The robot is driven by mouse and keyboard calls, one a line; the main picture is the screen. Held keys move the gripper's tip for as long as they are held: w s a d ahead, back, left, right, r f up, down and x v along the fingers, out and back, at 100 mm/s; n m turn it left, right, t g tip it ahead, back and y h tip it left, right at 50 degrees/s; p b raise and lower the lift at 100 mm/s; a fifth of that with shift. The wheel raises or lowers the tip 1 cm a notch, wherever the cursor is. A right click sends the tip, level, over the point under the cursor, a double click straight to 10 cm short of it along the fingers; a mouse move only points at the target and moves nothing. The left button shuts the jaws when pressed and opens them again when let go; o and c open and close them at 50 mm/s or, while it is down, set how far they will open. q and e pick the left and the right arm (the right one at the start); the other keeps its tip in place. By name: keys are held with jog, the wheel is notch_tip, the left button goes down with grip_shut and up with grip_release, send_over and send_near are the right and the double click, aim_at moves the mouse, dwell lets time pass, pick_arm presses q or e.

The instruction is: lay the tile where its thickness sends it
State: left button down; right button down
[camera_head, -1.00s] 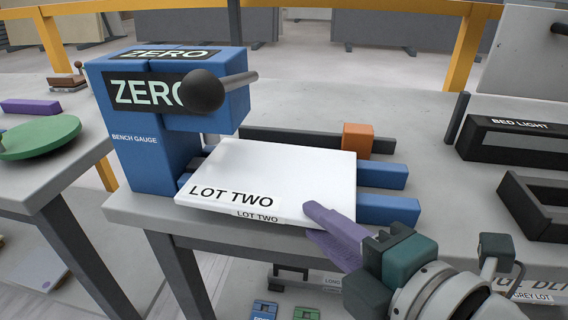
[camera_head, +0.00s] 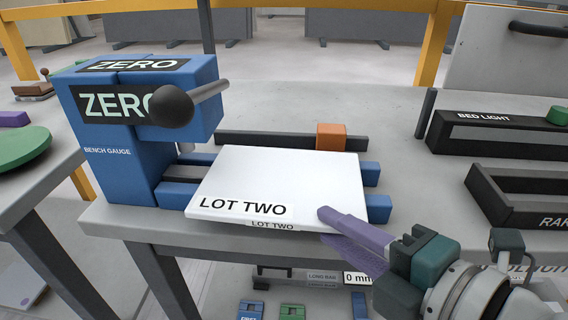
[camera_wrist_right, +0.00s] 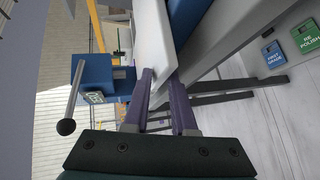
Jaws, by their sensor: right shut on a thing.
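The white tile (camera_head: 290,180), labelled LOT TWO, lies level over the blue arms of the bench gauge (camera_head: 115,140), whose display reads ZERO. The tile's near right edge is between the purple fingers of my right gripper (camera_head: 345,225), one above and one below. The right wrist view also shows the tile (camera_wrist_right: 155,45) between the fingers (camera_wrist_right: 165,85). I cannot tell whether the tile rests on the gauge arms or is just above them. My left gripper is not in view.
A black BED LIGHT frame (camera_head: 490,130) and a black rack (camera_head: 510,210) stand at the right. An orange block (camera_head: 331,137) sits on a dark bar behind the tile. A green disc (camera_head: 22,148) is at the left. FIRST GRADE (camera_wrist_right: 274,55) and RE POLISH (camera_wrist_right: 306,36) markers are below.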

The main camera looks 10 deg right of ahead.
jog(key=shift+s+d+p, duration=0.2)
jog(key=shift+s+d, duration=0.1)
jog(key=shift+d, duration=0.6)
jog(key=shift+s+d+p, duration=0.15)
jog(key=shift+s+d, duration=0.1)
jog(key=shift+d, duration=0.6)
jog(key=shift+s+d+p, duration=0.2)
jog(key=shift+s+d, duration=0.1)
jog(key=shift+d, duration=0.6)
jog(key=c, duration=0.7)
grip_release()
jog(key=shift+o, duration=0.2)
